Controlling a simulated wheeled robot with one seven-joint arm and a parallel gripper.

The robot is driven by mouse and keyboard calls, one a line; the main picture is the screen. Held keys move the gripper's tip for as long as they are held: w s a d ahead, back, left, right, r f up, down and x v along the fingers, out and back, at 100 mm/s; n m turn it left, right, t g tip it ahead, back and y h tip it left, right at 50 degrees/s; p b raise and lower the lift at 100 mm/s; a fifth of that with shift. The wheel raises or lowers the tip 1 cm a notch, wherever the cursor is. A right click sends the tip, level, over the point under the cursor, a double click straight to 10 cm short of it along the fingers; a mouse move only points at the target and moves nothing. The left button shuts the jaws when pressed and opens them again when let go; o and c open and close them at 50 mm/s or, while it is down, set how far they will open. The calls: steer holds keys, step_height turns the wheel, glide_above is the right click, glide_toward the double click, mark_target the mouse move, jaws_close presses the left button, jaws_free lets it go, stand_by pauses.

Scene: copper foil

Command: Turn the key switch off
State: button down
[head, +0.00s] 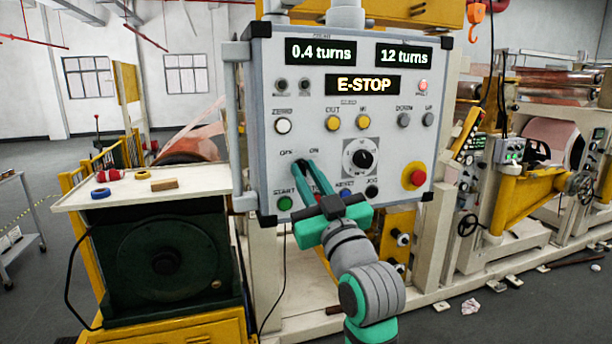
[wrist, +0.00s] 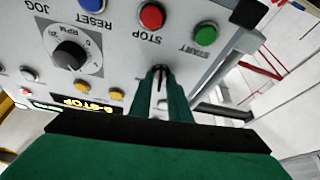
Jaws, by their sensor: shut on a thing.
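The key switch (wrist: 158,72) is a small dark part on the grey control panel (head: 270,100), under the OFF and ON labels. My gripper (head: 302,166) reaches up to it from the lower right, its two green fingers shut on the key. In the wrist view my gripper (wrist: 160,88) has one finger on each side of it. The fingers hide most of the key, so I cannot tell whether it points to OFF or ON.
A green START button (head: 284,203) sits just below my fingers. A speed dial (head: 362,158) and a red emergency button (head: 414,177) are to the right. The panel's display (head: 362,85) reads E-STOP. A cream bench (head: 125,195) stands left.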

steer(key=shift+w+d+n+g+y, duration=0.1)
steer(key=shift+n+g+y, duration=0.45)
steer(key=shift+n, duration=0.95)
steer(key=shift+d+n+g+y, duration=0.1)
steer(key=shift+n+g+y, duration=0.45)
steer(key=shift+n, duration=0.95)
steer(key=shift+y, duration=0.3)
steer(key=c, duration=2)
jaws_free()
steer(key=v, duration=1.1)
steer(key=shift+a, duration=0.1)
